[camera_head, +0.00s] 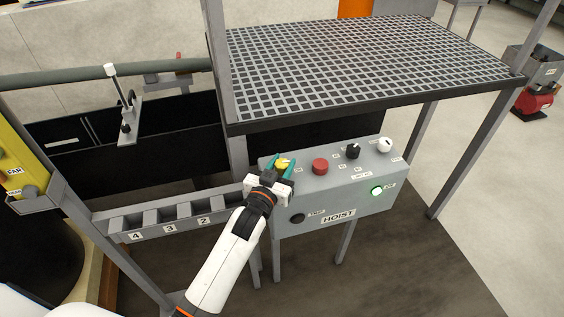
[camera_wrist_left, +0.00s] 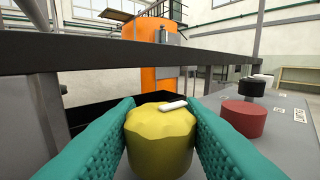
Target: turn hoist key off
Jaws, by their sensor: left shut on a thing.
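The grey hoist control box (camera_head: 350,200) stands under the front edge of the raised grating and carries a "HOIST" label. A yellow knob (camera_head: 283,162) with a scalloped side sits at the left of its top face. My left gripper (camera_head: 281,165) is shut on this knob. In the left wrist view the teal fingers press on both sides of the yellow knob (camera_wrist_left: 160,142). A white pointer mark on its top points to the right and slightly up. No separate key can be made out. My right gripper is not in view.
On the same panel are a red button (camera_head: 320,166), a black knob (camera_head: 352,151), a white knob (camera_head: 384,145), a lit green light (camera_head: 376,191) and a black front knob (camera_head: 297,218). The grating platform (camera_head: 370,65) is just behind. A numbered slot rack (camera_head: 175,216) is at left.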

